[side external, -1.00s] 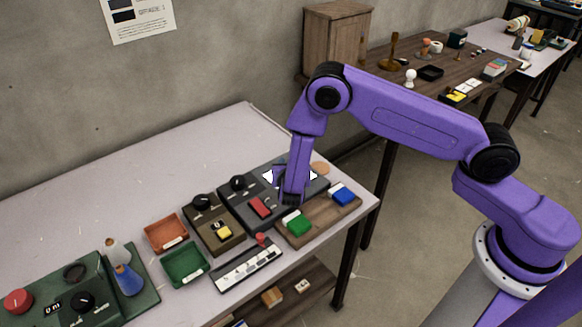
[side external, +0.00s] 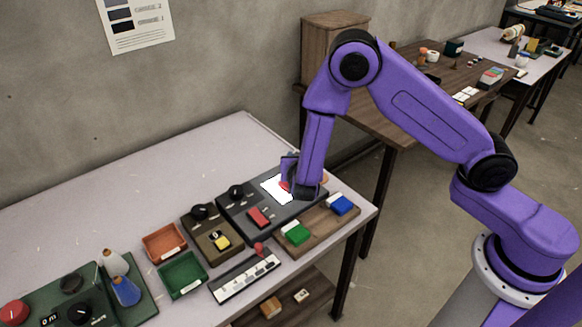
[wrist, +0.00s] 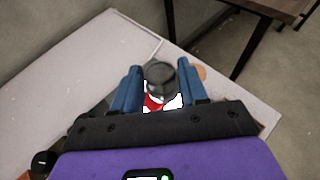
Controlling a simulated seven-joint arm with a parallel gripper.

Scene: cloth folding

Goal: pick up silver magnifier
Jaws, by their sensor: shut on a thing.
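The silver magnifier (wrist: 161,80) shows in the wrist view as a dark grey, round-topped piece between the two blue fingers of my gripper (wrist: 159,68). The fingers are shut on it from both sides. In the side view my gripper (side external: 291,180) is low over a bright white panel (side external: 272,187) on the dark grey console (side external: 237,208). A small red patch shows beside the fingers there. The magnifier itself is hidden or too small to make out in the side view. I cannot tell if it touches the panel.
A wooden board with a green block (side external: 296,234) and a blue block (side external: 341,205) lies in front of the console. To the left are a box with a yellow button (side external: 221,242), an orange tray (side external: 164,243) and a green tray (side external: 182,275). The table's back left is clear.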

